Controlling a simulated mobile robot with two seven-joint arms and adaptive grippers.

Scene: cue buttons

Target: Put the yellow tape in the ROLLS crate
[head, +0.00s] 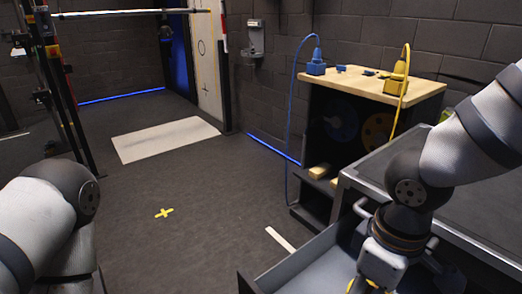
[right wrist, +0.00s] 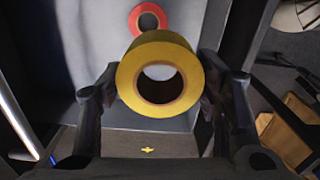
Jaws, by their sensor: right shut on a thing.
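The yellow tape (right wrist: 133,84) is a thick ring with a brown core. It sits between the two fingers of my right gripper (right wrist: 160,78), which is shut on it. In the head view my right gripper (head: 375,280) is at the bottom edge, over the open grey drawer (head: 308,262), and only bits of yellow show beside it. A red tape roll (right wrist: 148,19) lies below and beyond the yellow one on a grey surface in the right wrist view. My left arm shows at the lower left, but its gripper is outside the frame. I see no crate labelled ROLLS.
A grey-topped cabinet (head: 462,185) stands at the right. Behind it is a wooden-topped stand (head: 350,84) with blue and yellow plugs and hanging cables. The floor in the middle is clear, with a yellow cross mark (head: 164,213) and a pale mat (head: 166,139).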

